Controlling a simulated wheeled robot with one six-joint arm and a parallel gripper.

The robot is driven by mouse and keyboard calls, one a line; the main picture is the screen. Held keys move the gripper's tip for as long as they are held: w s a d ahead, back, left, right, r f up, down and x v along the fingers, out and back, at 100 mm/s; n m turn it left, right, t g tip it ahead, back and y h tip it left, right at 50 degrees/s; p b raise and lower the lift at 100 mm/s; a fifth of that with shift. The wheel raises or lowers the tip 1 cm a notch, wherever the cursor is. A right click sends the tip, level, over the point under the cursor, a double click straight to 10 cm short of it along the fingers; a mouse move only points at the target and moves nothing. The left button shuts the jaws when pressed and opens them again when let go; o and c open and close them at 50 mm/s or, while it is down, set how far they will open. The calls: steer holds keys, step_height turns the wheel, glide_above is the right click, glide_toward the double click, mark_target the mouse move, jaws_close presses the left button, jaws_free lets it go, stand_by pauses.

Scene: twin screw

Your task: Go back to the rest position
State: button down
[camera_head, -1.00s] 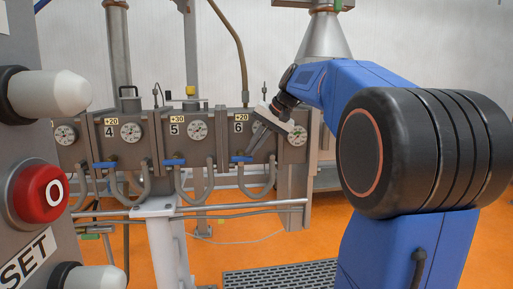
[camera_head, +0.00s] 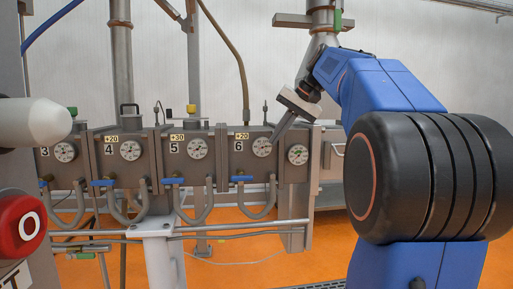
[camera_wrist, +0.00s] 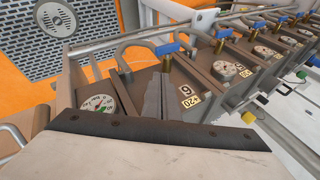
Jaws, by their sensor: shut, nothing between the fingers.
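My gripper (camera_head: 274,141) is in front of the upper right of box 6 (camera_head: 240,155), above and right of that box's blue handle (camera_head: 242,178). Its narrow fingers point down and left and partly overlap the box's gauge (camera_head: 262,147). In the wrist view the fingers (camera_wrist: 167,98) are together with nothing between them, in front of the upside-down 6 label (camera_wrist: 186,91). They appear clear of the blue handle there (camera_wrist: 167,49). My blue arm fills the right of the head view.
Boxes 3, 4 (camera_head: 122,165) and 5 (camera_head: 188,152) stand in a row to the left, with gauges, blue handles and curved pipes. A panel with a red button (camera_head: 20,226) is close at the left. A metal column (camera_head: 322,22) rises behind my arm.

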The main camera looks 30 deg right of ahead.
steer(key=s+a+f+n+g+h, duration=0.1)
steer(key=s+a+f, duration=0.5)
steer(key=f, duration=0.2)
steer(key=s+a+f+n+h, duration=0.1)
steer(key=s+a+f+n, duration=0.1)
steer(key=s+a+f, duration=0.55)
steer(key=s+a+f+n+g, duration=0.1)
steer(key=s+a+f, duration=0.25)
steer(key=f, duration=0.65)
steer(key=s+a+f+n+h, duration=0.1)
steer(key=s+f+n, duration=0.2)
steer(key=s+f, duration=0.6)
step_height(320, 180, down, 4)
steer(key=shift+a+r+t, duration=0.15)
steer(key=shift+a+t, duration=0.05)
steer(key=shift+t, duration=0.2)
steer(key=shift+s, duration=0.15)
